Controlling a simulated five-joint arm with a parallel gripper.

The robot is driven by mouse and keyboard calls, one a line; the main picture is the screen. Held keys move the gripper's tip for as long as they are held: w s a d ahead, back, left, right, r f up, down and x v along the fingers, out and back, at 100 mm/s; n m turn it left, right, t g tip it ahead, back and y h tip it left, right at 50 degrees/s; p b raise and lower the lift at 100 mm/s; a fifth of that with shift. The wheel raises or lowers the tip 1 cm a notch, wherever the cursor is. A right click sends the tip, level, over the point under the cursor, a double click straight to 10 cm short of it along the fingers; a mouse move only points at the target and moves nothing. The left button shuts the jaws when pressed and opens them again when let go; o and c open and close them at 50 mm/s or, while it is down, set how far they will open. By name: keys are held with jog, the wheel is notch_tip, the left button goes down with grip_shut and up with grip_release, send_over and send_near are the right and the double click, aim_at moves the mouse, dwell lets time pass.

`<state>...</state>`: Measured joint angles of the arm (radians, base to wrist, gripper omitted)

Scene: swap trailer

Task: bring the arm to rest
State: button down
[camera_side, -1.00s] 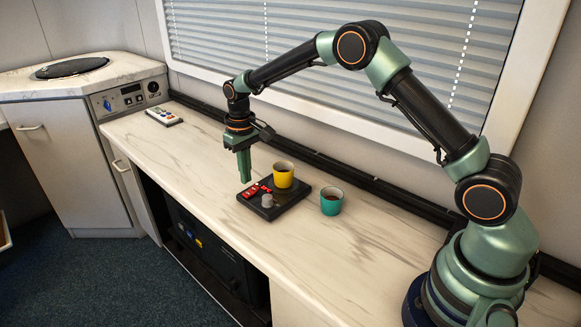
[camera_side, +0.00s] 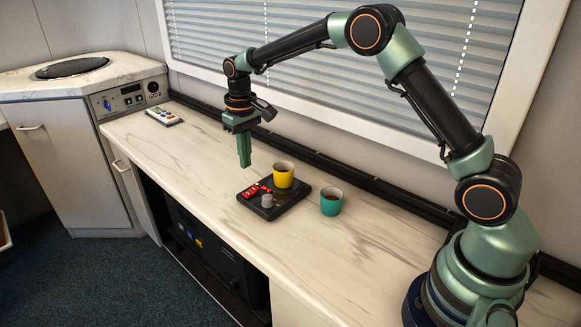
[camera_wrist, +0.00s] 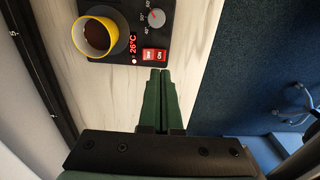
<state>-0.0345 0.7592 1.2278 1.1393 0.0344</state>
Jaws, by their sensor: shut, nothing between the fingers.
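My gripper (camera_side: 244,150) is shut and empty, its green fingers pointing down in the air above the counter. In the wrist view the two fingers (camera_wrist: 157,100) lie together with nothing between them. The gripper is above and to the left of a black hot plate (camera_side: 289,201), apart from it. The hot plate also shows in the wrist view (camera_wrist: 120,52), with a grey knob, red switches and a red display reading 26°C. A yellow mug (camera_side: 283,175) with dark contents stands upright on the hot plate.
A teal mug (camera_side: 331,201) with dark contents stands on the counter (camera_side: 200,165) just right of the hot plate. A remote-like device (camera_side: 164,116) lies at the counter's far left end. A black rail and window blinds run along the back. The counter left of the hot plate is clear.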

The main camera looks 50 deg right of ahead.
jog(key=s+d+r+t, duration=0.1)
jog(key=s+r+t, duration=0.2)
jog(key=s+r, duration=0.9)
jog(key=s+t, duration=0.2)
jog(key=s, duration=1)
jog(key=shift+d+r, duration=0.4)
jog(key=shift+r, duration=0.05)
